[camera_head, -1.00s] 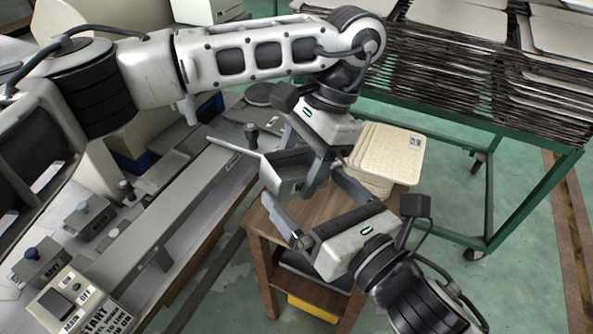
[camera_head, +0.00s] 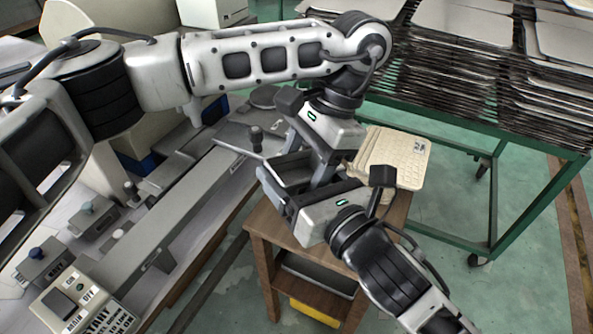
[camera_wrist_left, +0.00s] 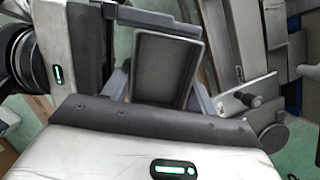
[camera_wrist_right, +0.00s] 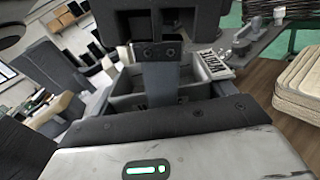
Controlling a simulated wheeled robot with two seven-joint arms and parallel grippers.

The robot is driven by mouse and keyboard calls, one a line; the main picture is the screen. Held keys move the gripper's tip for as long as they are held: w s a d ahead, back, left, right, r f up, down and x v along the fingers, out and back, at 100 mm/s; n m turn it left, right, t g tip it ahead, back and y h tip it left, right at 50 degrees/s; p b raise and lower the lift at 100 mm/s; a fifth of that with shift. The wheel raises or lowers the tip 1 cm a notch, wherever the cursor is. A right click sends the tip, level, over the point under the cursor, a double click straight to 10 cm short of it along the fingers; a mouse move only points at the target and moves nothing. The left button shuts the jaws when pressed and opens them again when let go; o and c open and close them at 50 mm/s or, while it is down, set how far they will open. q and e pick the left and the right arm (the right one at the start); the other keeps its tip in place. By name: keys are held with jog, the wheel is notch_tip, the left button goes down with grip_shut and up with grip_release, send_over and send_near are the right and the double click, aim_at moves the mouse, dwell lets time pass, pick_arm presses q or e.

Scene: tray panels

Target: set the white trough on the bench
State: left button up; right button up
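The trough (camera_head: 291,168) is a small open box that looks grey with a dark inside. It is held in the air, and it also shows in the left wrist view (camera_wrist_left: 170,65) and right wrist view (camera_wrist_right: 190,92). My left gripper (camera_head: 318,165) comes from above and is shut across the trough's width. My right gripper (camera_head: 290,185) is close in front of it, fingers spread towards its two ends; contact cannot be told. The grey bench (camera_head: 180,205) with a long rail runs along the left.
A wooden stool (camera_head: 262,222) stands below the grippers, with a stack of cream panels (camera_head: 400,155) on top. A green rack (camera_head: 490,195) with many trays is at right. A control box (camera_head: 68,303) and knobs stand at lower left. Floor at lower right is clear.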

pick_arm(q)
jog(key=o, duration=0.4)
jog(key=shift+w+d, duration=0.1)
jog(key=shift+d, duration=0.05)
pick_arm(e)
jog(key=shift+s+a+r, duration=0.25)
jog(key=shift+s+a, duration=0.05)
jog(key=shift+s, duration=0.05)
pick_arm(q)
jog(key=shift+o, duration=0.2)
pick_arm(e)
jog(key=shift+w, duration=0.1)
jog(key=shift+d, duration=0.1)
